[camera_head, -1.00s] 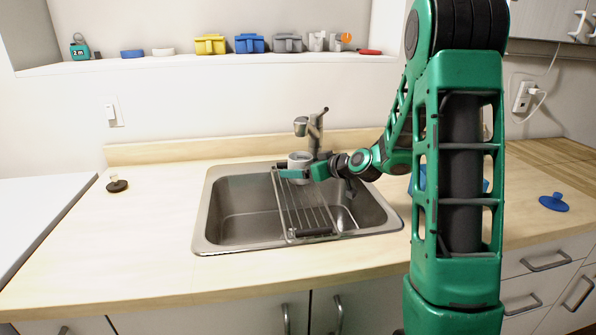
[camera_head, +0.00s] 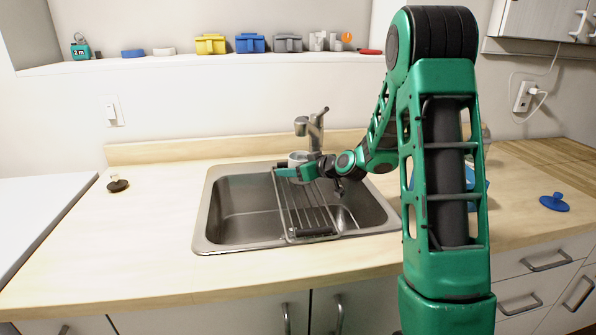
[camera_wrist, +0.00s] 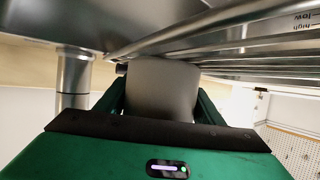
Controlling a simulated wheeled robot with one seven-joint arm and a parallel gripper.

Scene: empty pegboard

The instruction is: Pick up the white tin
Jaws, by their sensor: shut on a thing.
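The white tin (camera_head: 297,157) is at the back of the sink, above the wire rack and just left of the tap. Its lower part is hidden behind my gripper (camera_head: 290,172). In the wrist view the tin (camera_wrist: 162,88) looks grey in shade and sits between the two green fingers of my gripper (camera_wrist: 160,98), which is shut on it. I cannot tell whether the tin still touches the rack.
The wire rack (camera_head: 308,211) spans the sink (camera_head: 236,228). The tap (camera_head: 316,133) stands close behind my gripper. A dark round stopper (camera_head: 117,185) lies on the left counter and a blue lid (camera_head: 554,202) on the right. The left counter is mostly clear.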

